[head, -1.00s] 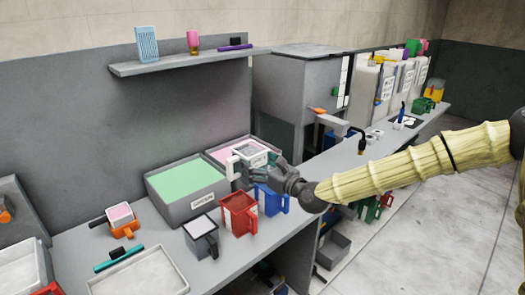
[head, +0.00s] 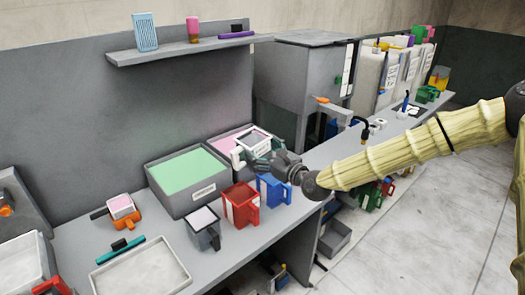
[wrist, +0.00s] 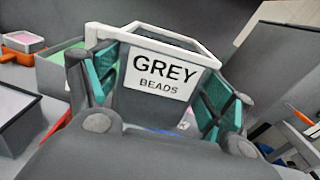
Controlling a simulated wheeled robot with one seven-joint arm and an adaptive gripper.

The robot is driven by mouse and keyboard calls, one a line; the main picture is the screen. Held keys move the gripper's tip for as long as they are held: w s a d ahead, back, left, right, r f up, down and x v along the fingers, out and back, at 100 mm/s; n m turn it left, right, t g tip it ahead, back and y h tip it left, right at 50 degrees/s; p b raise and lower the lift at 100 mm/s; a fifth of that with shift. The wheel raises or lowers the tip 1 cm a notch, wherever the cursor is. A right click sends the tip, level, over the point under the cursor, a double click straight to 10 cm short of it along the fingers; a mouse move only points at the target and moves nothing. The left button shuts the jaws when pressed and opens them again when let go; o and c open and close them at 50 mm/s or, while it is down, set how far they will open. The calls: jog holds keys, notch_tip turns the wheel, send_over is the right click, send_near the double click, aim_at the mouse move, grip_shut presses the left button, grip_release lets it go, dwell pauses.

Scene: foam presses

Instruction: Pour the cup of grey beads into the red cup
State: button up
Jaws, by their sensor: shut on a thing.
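My gripper (head: 262,152) is shut on a cup with a white rim, the cup of grey beads (head: 238,157). In the wrist view the cup (wrist: 135,105) sits between the teal finger pads (wrist: 165,85), and its label reads GREY BEADS. The beads inside cannot be made out. The held cup is in the air, above and slightly right of the red cup in the head view. The red cup (head: 238,207) stands upright on the bench with its handle to the right.
A blue cup (head: 272,190) stands right of the red cup, and a grey cup (head: 203,233) stands left of it. Behind are a green-filled bin (head: 188,172) and a pink-filled bin (head: 222,143). A white tray (head: 140,272) lies at the front left.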

jog(key=shift+w+d+f+n+p, duration=0.1)
jog(key=shift+n+p, duration=0.1)
jog(key=shift+n, duration=0.15)
jog(key=shift+w+f+n+p, duration=0.1)
jog(key=shift+n+p, duration=0.05)
jog(key=shift+n, duration=0.2)
jog(key=shift+d+n+p, duration=0.2)
jog(key=shift+n+p, duration=0.4)
jog(key=shift+n, duration=0.5)
jog(key=shift+n, duration=0.5)
jog(key=shift+f+n, duration=0.15)
jog(key=shift+n, duration=0.8)
jog(key=shift+f+n, duration=0.15)
jog(key=shift+n, duration=0.8)
jog(key=shift+s+a+f+n+b, duration=0.1)
jog(key=shift+f+n+b, duration=0.25)
jog(key=shift+n+b, duration=0.5)
jog(key=shift+a+f+n+b, duration=0.1)
jog(key=shift+f+n+b, duration=0.2)
jog(key=shift+n+b, duration=0.5)
jog(key=shift+s+a+f+n+b, duration=0.2)
jog(key=shift+f+n+b, duration=0.3)
jog(key=shift+n, duration=0.4)
jog(key=shift+s+a+f+n+b, duration=0.1)
jog(key=shift+a+f+n+b, duration=0.15)
jog(key=shift+n+b, duration=0.45)
